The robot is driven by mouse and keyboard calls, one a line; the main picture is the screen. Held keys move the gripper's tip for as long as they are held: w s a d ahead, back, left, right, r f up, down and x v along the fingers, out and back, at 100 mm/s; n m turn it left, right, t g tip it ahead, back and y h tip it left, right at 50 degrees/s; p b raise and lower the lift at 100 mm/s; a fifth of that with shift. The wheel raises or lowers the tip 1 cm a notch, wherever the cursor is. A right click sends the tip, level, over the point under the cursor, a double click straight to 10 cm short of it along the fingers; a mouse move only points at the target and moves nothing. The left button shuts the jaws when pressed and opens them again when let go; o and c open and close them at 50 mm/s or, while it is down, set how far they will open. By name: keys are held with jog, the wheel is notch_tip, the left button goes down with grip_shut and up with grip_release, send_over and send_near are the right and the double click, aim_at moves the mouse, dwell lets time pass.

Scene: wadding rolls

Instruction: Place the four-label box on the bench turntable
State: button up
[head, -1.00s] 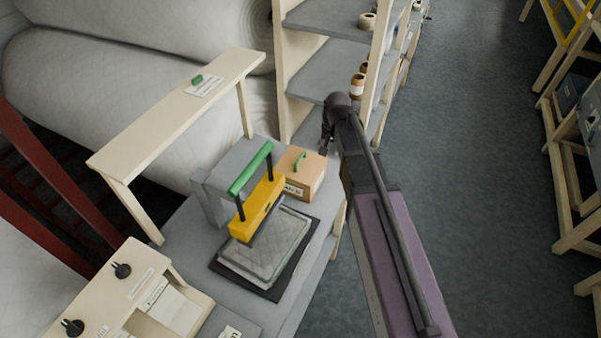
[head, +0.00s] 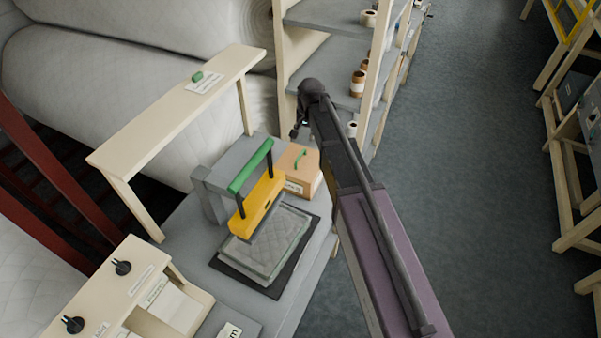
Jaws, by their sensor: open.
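An orange-tan box (head: 300,172) with a green handle on top and a white label on its front stands at the far right corner of the grey bench (head: 190,235). It is probably the four-label box; only one label shows clearly. My gripper (head: 299,131) is small and dark at the end of my arm, just above and behind the box in the picture, apart from it. Its fingers hang down and hold nothing that I can see. I cannot make out a turntable for certain.
A yellow press with a green bar (head: 257,203) stands left of the box, over a quilted pad (head: 268,245) on a dark mat. A cream raised shelf (head: 180,110) spans the bench's back. Shelving with rolls (head: 330,55) stands behind. The floor at right (head: 470,180) is clear.

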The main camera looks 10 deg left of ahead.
aim_at(301, 154)
jog(key=shift+w+a+f+b, duration=0.15)
jog(key=shift+f+b, duration=1.05)
jog(key=shift+f, duration=0.1)
jog(key=shift+w+a+f+b, duration=0.15)
jog(key=shift+w+f+b, duration=0.05)
jog(key=shift+f+b, duration=1)
jog(key=shift+w+a+f+b, duration=0.15)
jog(key=shift+f+b, duration=1)
jog(key=shift+f, duration=0.2)
jog(key=shift+f, duration=0.1)
jog(key=shift+w+a+f+b, duration=0.1)
jog(key=shift+w+f+b, duration=0.05)
jog(key=shift+f+b, duration=0.7)
jog(key=shift+w+a+f+b, duration=0.1)
jog(key=shift+w+f+b, duration=0.05)
jog(key=shift+f+b, duration=0.7)
jog(key=shift+w+a+f+b, duration=0.1)
jog(key=shift+w+f+b, duration=0.05)
jog(key=shift+f+b, duration=0.65)
jog(key=shift+r, duration=0.1)
jog(key=shift+c, duration=0.3)
grip_shut()
